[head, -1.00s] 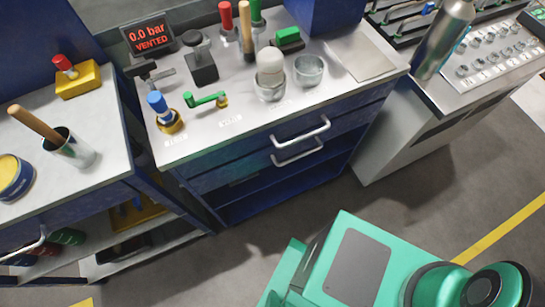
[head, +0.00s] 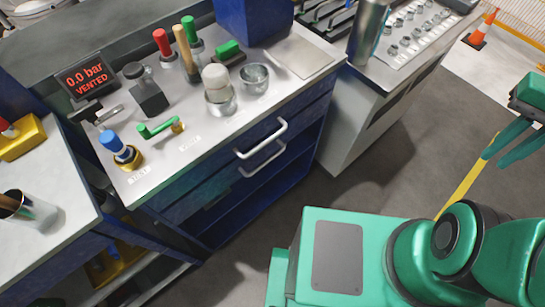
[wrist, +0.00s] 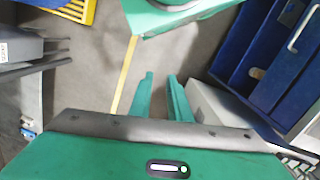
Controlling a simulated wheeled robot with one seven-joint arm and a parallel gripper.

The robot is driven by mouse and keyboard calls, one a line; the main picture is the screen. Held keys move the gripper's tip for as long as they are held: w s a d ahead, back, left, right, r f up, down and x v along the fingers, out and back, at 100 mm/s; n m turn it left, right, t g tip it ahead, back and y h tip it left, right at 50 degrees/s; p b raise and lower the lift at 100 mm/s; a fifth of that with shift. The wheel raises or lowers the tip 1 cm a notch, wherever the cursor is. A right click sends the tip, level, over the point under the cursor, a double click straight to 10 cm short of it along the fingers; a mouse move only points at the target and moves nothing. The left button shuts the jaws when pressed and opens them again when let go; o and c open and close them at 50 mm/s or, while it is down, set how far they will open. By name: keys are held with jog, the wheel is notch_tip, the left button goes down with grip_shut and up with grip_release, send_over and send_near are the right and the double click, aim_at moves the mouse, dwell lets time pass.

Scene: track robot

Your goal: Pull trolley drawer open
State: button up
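The blue trolley (head: 215,205) stands left of centre in the head view, with a white top. Its front has two pale bar handles, an upper handle (head: 262,140) and a lower handle (head: 262,161). The drawers look shut, and below them is an open shelf. The blue trolley front (wrist: 262,45) also shows at the upper right of the wrist view, with one pale handle (wrist: 303,28). My green gripper (head: 495,157) is at the right of the head view, well apart from the handles. In the wrist view its two fingers (wrist: 160,77) are apart with nothing between them.
A pressure display (head: 85,77), blue valve knob (head: 114,143), green lever (head: 156,129), and glass bowl (head: 254,77) stand on the trolley top. A grey cabinet (head: 350,130) adjoins on the right. An orange cone (head: 482,32) stands far right. Grey floor (head: 385,165) before the trolley is clear.

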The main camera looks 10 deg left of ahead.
jog(key=w+a+f+n+g+y, duration=0.1)
jog(key=w+a+f, duration=0.1)
jog(key=w+f, duration=0.15)
jog(key=w+a+f+n+g, duration=0.1)
jog(key=w+a+f+g, duration=0.15)
jog(key=f, duration=0.25)
jog(key=n+g+y, duration=0.3)
jog(key=g+y, duration=0.1)
jog(key=y, duration=0.8)
send_near(275, 156)
jog(key=s+a, duration=0.2)
jog(key=shift+t, duration=0.25)
jog(key=x, duration=0.9)
jog(key=shift+w+a+f, duration=0.1)
jog(key=shift+f, duration=0.1)
